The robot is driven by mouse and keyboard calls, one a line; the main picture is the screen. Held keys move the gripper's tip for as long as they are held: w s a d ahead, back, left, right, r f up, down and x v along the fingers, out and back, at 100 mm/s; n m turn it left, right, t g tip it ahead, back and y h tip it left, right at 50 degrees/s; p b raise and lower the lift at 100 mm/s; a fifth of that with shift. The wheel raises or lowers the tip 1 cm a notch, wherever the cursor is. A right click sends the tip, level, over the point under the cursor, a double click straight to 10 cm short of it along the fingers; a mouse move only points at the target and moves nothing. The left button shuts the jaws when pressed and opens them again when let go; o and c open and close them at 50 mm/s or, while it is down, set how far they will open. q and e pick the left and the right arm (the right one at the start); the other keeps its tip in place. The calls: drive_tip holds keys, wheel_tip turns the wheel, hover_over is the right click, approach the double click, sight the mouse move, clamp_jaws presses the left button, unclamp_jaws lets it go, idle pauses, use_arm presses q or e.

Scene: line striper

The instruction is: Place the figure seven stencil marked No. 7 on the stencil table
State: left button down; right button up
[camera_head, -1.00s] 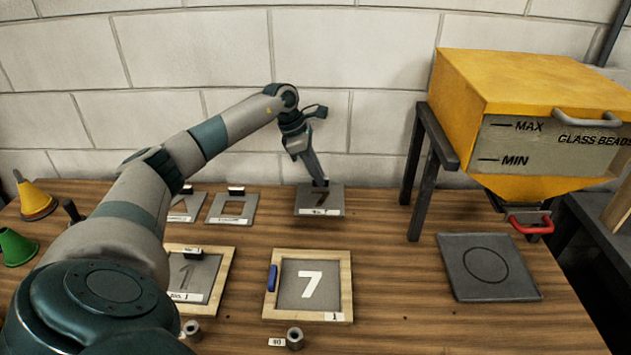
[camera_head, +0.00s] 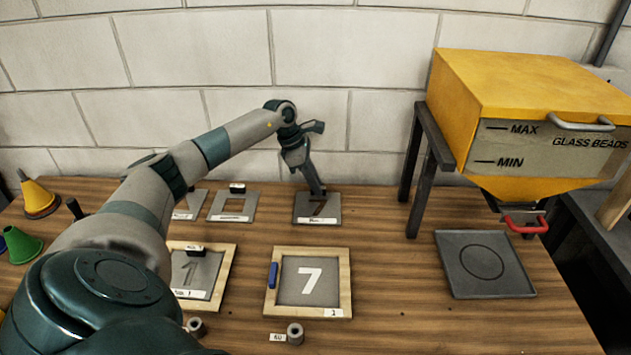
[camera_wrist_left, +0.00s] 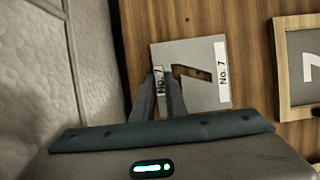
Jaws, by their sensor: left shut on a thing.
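The figure seven stencil (camera_head: 331,211) is a grey plate with a cut-out 7 and a white label along its front edge. It is at the back middle of the wooden table (camera_head: 400,270) and looks flat on or just above it. In the left wrist view the stencil (camera_wrist_left: 212,98) shows its label "No. 7". My left gripper (camera_head: 318,192) is shut on the stencil's tab from above; its fingers show in the left wrist view (camera_wrist_left: 168,92). My right gripper is not in view.
In front sits a wood-framed panel with a white 7 (camera_head: 272,308). Left are a framed 1 stencil (camera_head: 214,275) and a square-cut stencil (camera_head: 219,213). Right stand a yellow glass bead hopper (camera_head: 530,80) and a dark plate with a circle (camera_head: 483,285). Cones are at far left.

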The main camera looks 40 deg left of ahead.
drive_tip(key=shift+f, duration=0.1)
use_arm(q)
drive_tip(key=shift+f, duration=0.15)
drive_tip(key=c, duration=1.8)
unclamp_jaws()
drive_tip(key=shift+o, duration=0.2)
drive_tip(key=shift+r, duration=0.25)
drive_tip(key=shift+s+a+r+b, duration=0.1)
drive_tip(key=shift+a+r+b, duration=0.1)
drive_tip(key=shift+r+b, duration=0.1)
drive_tip(key=b+v, duration=0.4)
drive_tip(key=v, duration=0.7)
drive_tip(key=shift+r, duration=0.15)
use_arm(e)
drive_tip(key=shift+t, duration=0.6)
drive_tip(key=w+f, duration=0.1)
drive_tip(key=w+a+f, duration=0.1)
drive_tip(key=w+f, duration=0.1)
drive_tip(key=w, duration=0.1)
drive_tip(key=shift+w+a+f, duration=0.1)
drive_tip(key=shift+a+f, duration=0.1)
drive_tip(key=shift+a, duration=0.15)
